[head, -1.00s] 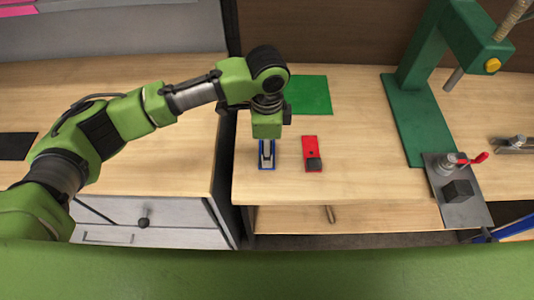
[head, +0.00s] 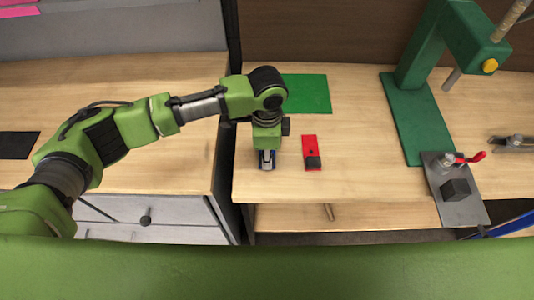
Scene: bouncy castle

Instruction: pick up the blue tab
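The blue tab (head: 262,166) lies on the light wooden table, mostly hidden under my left gripper; only bits of blue show at its edges. My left gripper (head: 267,160) points straight down over the tab, with its fingertips at or close to it. The fingers are small and partly covered by the gripper body, so I cannot tell whether they are open or shut, or whether they touch the tab. My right gripper is not in view.
A red tab (head: 310,150) with a dark block lies just right of the gripper. A green mat (head: 306,93) lies behind. A green press (head: 420,125) and a grey metal plate (head: 470,209) stand to the right. The table's front edge is close.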

